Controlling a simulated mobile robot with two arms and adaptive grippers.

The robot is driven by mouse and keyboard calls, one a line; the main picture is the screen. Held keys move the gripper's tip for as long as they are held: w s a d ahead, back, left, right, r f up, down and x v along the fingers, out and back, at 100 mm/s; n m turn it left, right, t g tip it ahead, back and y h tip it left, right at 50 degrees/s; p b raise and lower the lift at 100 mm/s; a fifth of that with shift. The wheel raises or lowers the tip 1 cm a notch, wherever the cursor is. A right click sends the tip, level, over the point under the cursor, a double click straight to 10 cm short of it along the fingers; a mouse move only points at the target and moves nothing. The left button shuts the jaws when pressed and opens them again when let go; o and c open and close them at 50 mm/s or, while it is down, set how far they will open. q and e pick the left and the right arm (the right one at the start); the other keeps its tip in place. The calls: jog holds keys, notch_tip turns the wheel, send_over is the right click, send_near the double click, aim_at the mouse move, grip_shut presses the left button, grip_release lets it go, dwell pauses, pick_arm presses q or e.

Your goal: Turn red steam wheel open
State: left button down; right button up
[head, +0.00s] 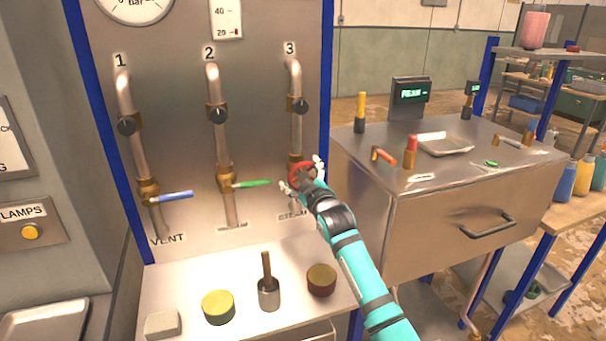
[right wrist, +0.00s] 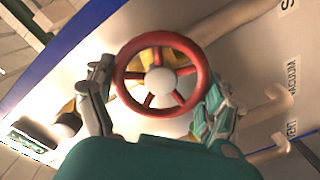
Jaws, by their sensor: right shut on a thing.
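The red steam wheel (head: 301,173) sits on the lower part of pipe 3, above the partly hidden STEAM label. In the right wrist view the red wheel (right wrist: 121,83) faces the camera, with spokes and a pale round hub. My right gripper (head: 303,184) is at the wheel, with one finger on each side of it. In the right wrist view my right gripper (right wrist: 158,100) has its two fingers at the left and right of the rim, shut on the wheel. My left gripper is out of view.
Pipe 2 has a green lever (head: 252,183) and pipe 1 a blue lever (head: 176,195). Below, a shelf (head: 185,278) holds a yellow lid (head: 218,307), a dark red lid (head: 321,280) and a wooden-handled tool (head: 268,290). A metal cabinet (head: 430,235) stands close at right.

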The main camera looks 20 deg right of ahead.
jog(key=n+p, duration=0.1)
jog(key=n, duration=0.3)
jog(key=shift+n, duration=0.3)
jog(key=n+p, duration=0.1)
jog(key=n, duration=0.2)
jog(key=shift+f+n, duration=0.15)
jog(key=shift+n, duration=0.25)
jog(key=n+p, duration=0.1)
jog(key=n, duration=0.2)
jog(key=n+p, duration=0.1)
jog(key=n, duration=0.3)
jog(key=shift+f, duration=0.1)
jog(key=n+p, duration=0.1)
jog(key=n, duration=0.2)
jog(key=shift+n+p, duration=0.35)
jog(key=shift+n, duration=0.05)
jog(key=n+p, duration=0.1)
jog(key=n, duration=0.2)
jog(key=shift+n, duration=0.3)
jog(key=n+p, duration=0.2)
jog(key=n, duration=0.2)
jog(key=shift+d+f, duration=0.1)
jog(key=shift+f, duration=0.05)
jog(key=shift+n+p, duration=0.8)
jog(key=shift+n, duration=0.9)
jog(key=shift+f, duration=0.1)
